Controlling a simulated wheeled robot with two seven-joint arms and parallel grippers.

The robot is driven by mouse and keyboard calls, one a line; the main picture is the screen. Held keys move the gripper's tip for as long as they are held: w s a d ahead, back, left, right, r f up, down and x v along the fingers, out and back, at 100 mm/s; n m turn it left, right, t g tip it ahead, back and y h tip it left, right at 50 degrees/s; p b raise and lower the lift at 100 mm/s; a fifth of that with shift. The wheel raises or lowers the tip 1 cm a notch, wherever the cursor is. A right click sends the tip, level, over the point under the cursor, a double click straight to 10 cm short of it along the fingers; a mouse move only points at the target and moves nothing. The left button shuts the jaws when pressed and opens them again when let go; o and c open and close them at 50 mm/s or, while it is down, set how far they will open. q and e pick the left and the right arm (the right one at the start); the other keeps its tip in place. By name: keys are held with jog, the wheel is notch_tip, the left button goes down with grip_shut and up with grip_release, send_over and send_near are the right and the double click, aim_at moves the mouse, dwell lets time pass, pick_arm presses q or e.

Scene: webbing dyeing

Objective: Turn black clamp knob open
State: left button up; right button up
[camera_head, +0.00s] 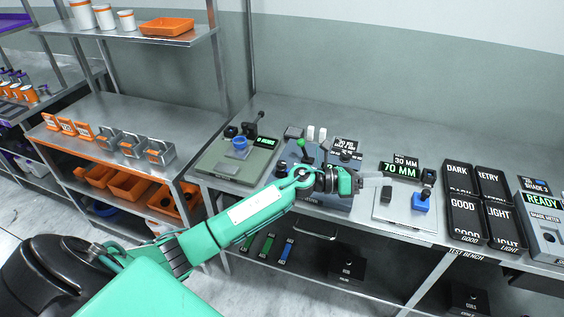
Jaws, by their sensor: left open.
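My left arm reaches in from the lower left to the test bench. Its gripper (376,182) is open and appears empty, just left of the pale plate fixture (405,212) with the 70 MM display (399,169). A black knob (428,176) stands above a blue block (421,202) at the right of that fixture, apart from the gripper. A small black block (387,195) sits on the plate near the fingertips. Another black knob (231,131) is on the green fixture (212,161) at left. I cannot tell for sure which is the clamp knob. My right gripper is out of view.
A middle device with a green-tipped lever (293,132) is partly hidden behind my wrist. Black labelled bins (465,219) and a grey shade meter (546,229) stand at right. The bench back (400,130) is clear. Shelves with orange trays (130,186) are at left.

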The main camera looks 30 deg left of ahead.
pick_arm(q)
jog(key=m+g, duration=0.3)
jog(key=m, duration=0.1)
notch_tip(320, 180, up, 4)
jog(key=m+g+y, duration=0.7)
jog(key=m+y, duration=0.1)
jog(key=y, duration=0.7)
send_over(281, 163)
notch_tip(281, 163, down, 13)
jog(key=p, duration=0.3)
jog(key=shift+w+r+p, duration=0.1)
jog(key=shift+p, duration=0.25)
jog(key=shift+f, duration=0.45)
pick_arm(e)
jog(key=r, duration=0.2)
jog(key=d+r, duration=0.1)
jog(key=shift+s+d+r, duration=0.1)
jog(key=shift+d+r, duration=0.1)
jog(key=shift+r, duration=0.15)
pick_arm(q)
jog(key=shift+c, duration=0.2)
